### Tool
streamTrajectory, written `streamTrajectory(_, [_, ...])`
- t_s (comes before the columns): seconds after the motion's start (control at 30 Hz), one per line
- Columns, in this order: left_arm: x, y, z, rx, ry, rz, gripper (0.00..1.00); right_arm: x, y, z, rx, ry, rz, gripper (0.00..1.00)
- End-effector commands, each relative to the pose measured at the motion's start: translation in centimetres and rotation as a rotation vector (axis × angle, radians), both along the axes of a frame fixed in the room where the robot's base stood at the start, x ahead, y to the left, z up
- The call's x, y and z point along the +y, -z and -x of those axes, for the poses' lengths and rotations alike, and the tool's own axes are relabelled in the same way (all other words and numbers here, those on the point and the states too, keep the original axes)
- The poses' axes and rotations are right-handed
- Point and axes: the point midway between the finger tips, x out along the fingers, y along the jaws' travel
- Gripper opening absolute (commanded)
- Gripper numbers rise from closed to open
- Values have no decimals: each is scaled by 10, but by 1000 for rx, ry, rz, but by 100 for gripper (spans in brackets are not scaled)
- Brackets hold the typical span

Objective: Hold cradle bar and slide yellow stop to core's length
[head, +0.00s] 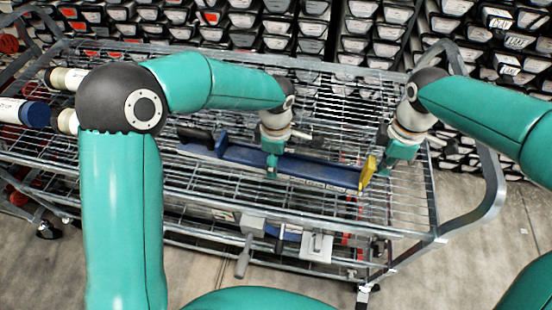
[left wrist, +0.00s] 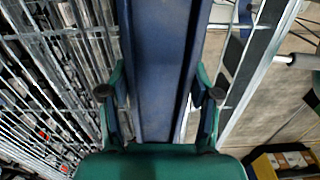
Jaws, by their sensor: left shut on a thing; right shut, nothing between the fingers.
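The blue cradle bar (head: 300,168) lies along the wire cart's top shelf, with a scale strip on its front side toward the right. My left gripper (head: 271,170) is shut on the bar near its middle. In the left wrist view the fingers (left wrist: 163,95) sit on both sides of the blue bar (left wrist: 165,60). The yellow stop (head: 368,172) stands upright at the bar's right end. My right gripper (head: 383,168) is shut and empty just right of the stop; I cannot tell whether it touches it. A dark end piece (head: 196,135) stands at the bar's left end.
The wire cart's (head: 415,205) top shelf is bare around the bar. Several capped core tubes (head: 30,112) lie at the left. A curved metal handle (head: 490,190) bounds the right end. Racks of core trays (head: 300,30) stand behind. Clamp-like tools (head: 317,245) show on the lower level.

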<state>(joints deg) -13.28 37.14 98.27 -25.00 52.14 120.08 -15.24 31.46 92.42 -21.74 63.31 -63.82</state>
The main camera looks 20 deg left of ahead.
Motion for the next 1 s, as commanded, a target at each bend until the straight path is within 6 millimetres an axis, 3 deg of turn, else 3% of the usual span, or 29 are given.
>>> streamTrajectory(1.0, [-1,0,0,-1,0,2,0,43,0,0,0,-1,-3,0])
